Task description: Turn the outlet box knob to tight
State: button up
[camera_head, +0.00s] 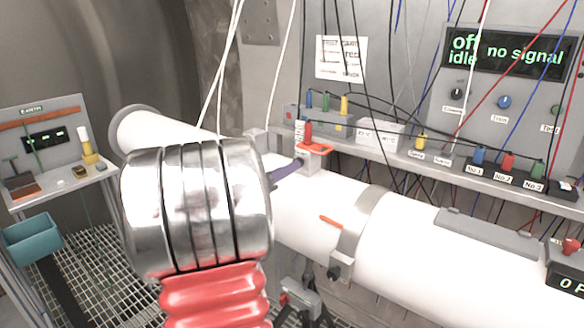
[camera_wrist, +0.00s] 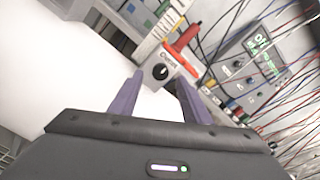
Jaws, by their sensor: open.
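The outlet box (camera_wrist: 171,66) is a small white box on the white pipe, with a black round knob (camera_wrist: 161,72) on its face. In the wrist view the knob shows between the two purple fingers of my gripper (camera_wrist: 158,78), which is open and does not appear to touch it. A red-orange handle sits on top of the box. In the head view the outlet box (camera_head: 311,162) stands beyond my arm; a purple finger of my gripper (camera_head: 285,173) reaches its left side. The knob is hidden there. The pointer's exact setting is too small to read.
Behind is a shelf with coloured plugs and hanging cables, below a display (camera_head: 507,52) reading "off idle no signal". A side table (camera_head: 95,175) stands left.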

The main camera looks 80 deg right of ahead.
jog(key=shift+x, duration=1.9)
jog(key=shift+c, duration=0.3)
jog(key=c, duration=1)
